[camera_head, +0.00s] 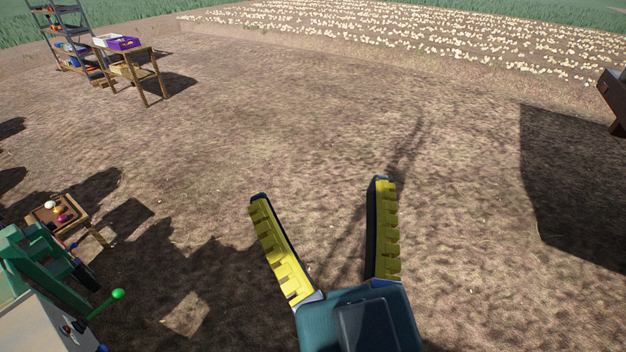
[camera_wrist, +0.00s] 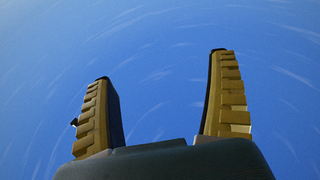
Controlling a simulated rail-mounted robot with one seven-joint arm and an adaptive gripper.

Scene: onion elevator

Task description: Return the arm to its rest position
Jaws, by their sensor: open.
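My gripper (camera_head: 318,190) is in the lower middle of the head view. Its two yellow-padded fingers are spread wide with nothing between them, and bare brown ground shows behind them. In the wrist view my gripper (camera_wrist: 160,72) also shows open and empty. Only blue sky with thin cloud streaks lies beyond its fingertips there, so it points upward. Neither finger touches anything. The rest of my arm is out of view.
A green machine (camera_head: 45,262) with a green-knobbed lever (camera_head: 118,294) stands lower left, beside a small tray of onions (camera_head: 57,214). A wooden table (camera_head: 150,52) with crates and a shelf (camera_head: 62,35) stand far left. A dark structure (camera_head: 612,98) is at right. The middle ground is clear.

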